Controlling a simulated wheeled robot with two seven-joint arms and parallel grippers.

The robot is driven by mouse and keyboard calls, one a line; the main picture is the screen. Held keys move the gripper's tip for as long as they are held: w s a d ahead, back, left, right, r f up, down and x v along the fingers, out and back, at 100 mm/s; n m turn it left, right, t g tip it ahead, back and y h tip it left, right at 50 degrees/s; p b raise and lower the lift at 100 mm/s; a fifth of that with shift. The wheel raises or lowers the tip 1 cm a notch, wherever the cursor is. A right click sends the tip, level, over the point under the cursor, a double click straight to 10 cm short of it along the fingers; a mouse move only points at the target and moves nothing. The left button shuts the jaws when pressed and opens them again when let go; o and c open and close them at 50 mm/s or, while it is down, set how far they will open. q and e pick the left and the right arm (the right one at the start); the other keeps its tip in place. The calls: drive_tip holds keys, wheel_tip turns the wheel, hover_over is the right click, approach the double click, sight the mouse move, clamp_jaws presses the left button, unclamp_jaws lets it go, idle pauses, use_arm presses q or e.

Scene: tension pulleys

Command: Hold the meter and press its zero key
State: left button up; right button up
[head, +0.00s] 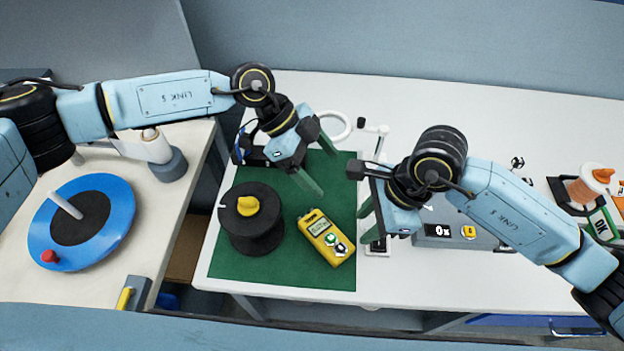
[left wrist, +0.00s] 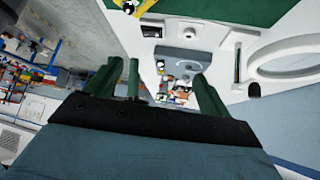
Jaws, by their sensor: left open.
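Which key is the zero key is too small to read. My left gripper (head: 327,174) is open and empty, above the mat and up from the meter in the picture. Its parted green fingers also show in the left wrist view (left wrist: 165,80). My right gripper (head: 362,227) has its fingers apart and empty, just right of the meter, near the mat's right edge.
A black spool (head: 252,232) with a yellow knob stands on the mat left of the meter. A grey unit (head: 437,232) reading "0x" sits partly behind my right arm. A blue disc (head: 108,243) stands on the left bench. The white table (head: 480,120) is clear at the back.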

sight(312, 219)
use_arm(q)
drive_tip(key=s+f+m+y, duration=0.1)
drive_tip(key=f+m+y, duration=0.1)
drive_tip(key=f, duration=0.3)
drive_tip(key=s+f+m+t+y, duration=0.1)
drive_tip(key=f+m+y, duration=0.1)
drive_tip(key=f, duration=0.3)
drive_tip(key=s+a+f+m+t+y, duration=0.1)
drive_tip(key=f+m+y, duration=0.1)
drive_tip(key=f, duration=0.3)
drive_tip(key=shift+a+m+y, duration=0.1)
drive_tip(key=shift+m+y, duration=0.2)
drive_tip(key=shift+y, duration=0.4)
drive_tip(key=c, duration=1.3)
use_arm(e)
clamp_jaws()
